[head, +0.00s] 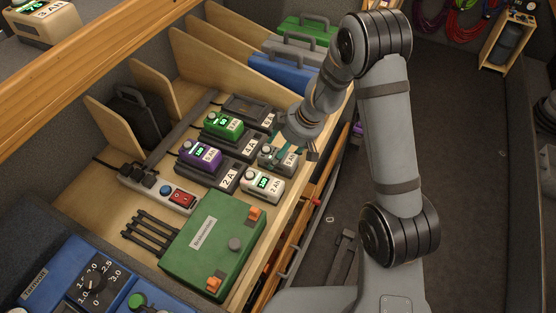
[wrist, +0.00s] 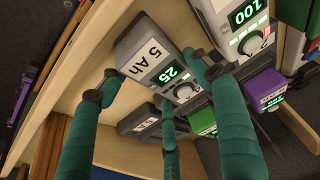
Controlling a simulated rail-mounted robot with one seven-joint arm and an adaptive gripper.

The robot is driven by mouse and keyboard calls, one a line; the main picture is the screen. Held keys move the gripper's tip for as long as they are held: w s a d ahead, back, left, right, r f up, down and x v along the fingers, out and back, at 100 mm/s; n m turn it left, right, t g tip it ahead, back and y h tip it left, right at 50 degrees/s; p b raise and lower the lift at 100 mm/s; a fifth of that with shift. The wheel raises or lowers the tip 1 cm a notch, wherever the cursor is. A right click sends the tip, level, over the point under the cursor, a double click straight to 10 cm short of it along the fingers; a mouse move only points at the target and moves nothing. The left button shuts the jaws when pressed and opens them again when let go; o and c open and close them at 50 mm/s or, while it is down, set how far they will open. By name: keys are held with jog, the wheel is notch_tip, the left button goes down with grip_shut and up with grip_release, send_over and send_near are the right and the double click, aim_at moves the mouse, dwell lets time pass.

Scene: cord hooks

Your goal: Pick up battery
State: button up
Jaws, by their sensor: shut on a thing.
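The grey battery (wrist: 148,48) labelled 5 Ah has a green display reading 25 in the wrist view. In the head view it is small (head: 272,158), at the right of the charger rows and partly covered by my gripper (head: 290,150). In the wrist view the teal fingers of my gripper (wrist: 160,78) stand around the battery, shut on it. I cannot tell whether the battery is clear of the surface below.
A green box (head: 213,245) with orange clips and a power strip (head: 158,188) lie in front of the chargers. Wooden dividers (head: 120,125) stand at the left, with coloured cases (head: 284,72) behind. The bench edge is close on the right, with dark floor (head: 465,170) beyond.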

aim_at(274, 149)
jog(key=shift+c, duration=0.5)
jog(key=shift+w+r, duration=0.1)
jog(key=shift+r, duration=0.35)
notch_tip(274, 149, up, 4)
jog(key=shift+f+p, duration=0.25)
jog(key=shift+p, duration=0.3)
jog(key=s+d+r+b, duration=0.3)
jog(key=d+r, duration=0.3)
jog(key=d, duration=0.5)
jog(key=shift+s+d+r, duration=0.15)
jog(key=shift+r, duration=0.15)
